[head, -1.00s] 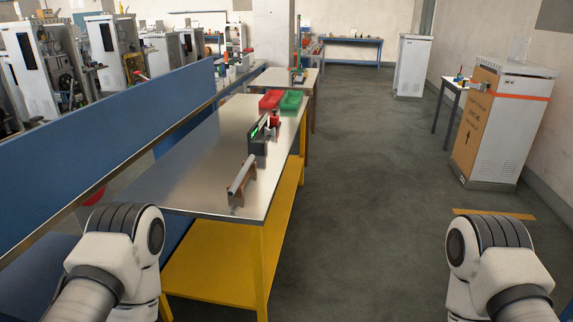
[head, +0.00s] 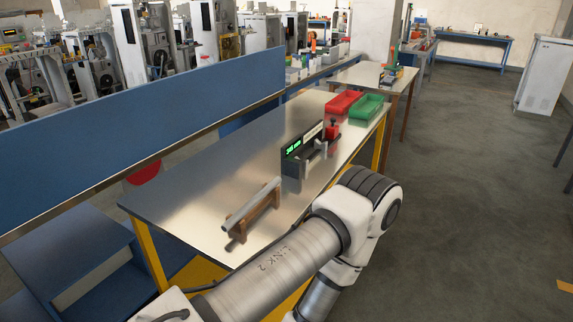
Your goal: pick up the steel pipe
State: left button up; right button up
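The steel pipe (head: 252,204) is a grey rod lying across a brown cradle (head: 262,217) on the near part of the metal-topped workbench (head: 215,165). It points from lower left to upper right in the head view. One of my arms crosses the lower middle of the view, to the right of the pipe and nearer to me, with its elbow over the bench's right edge. Neither gripper shows in the head view. Nothing is seen holding the pipe.
A dark device with a green display (head: 300,150) stands behind the pipe. A red bin (head: 343,103) and a green bin (head: 367,108) sit at the bench's far end. A blue panel (head: 140,115) runs along the left.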

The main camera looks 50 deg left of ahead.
aim_at(226, 227)
jog(key=i+u, duration=0.45)
jog(key=i+l+u, duration=0.15)
jog(key=u, duration=0.25)
jog(key=i+l+u, duration=0.45)
jog(key=j, duration=0.1)
